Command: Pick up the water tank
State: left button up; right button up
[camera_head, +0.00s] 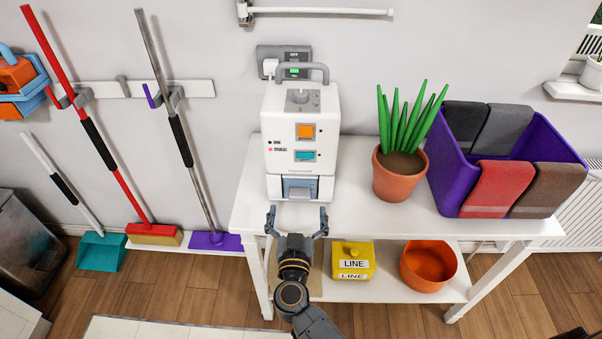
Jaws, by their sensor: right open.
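A white dehumidifier-like machine (300,120) stands on the white table, with a grey handle on top and orange and teal buttons on its front. The water tank (300,188) looks to be the small grey-blue container in the recess at its base. My right gripper (297,212) is open just in front of the tank, with one finger to each side and nothing between them. I cannot tell whether it touches the tank. My left gripper is out of view.
A potted plant (399,172) and a purple bin (455,178) with folded towels stand to the right on the white table (350,215). A yellow box (353,260) and an orange bowl (428,266) sit on the lower shelf. Brooms hang at left.

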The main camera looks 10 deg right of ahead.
aim_at(299, 199)
jog(key=x, duration=0.5)
jog(key=shift+w+d+r, duration=0.1)
jog(key=shift+w+d, duration=0.1)
jog(key=shift+w, duration=0.1)
jog(key=shift+c, duration=0.2)
jog(key=shift+r, duration=0.1)
jog(key=c, duration=1.8)
jog(key=shift+r, duration=0.15)
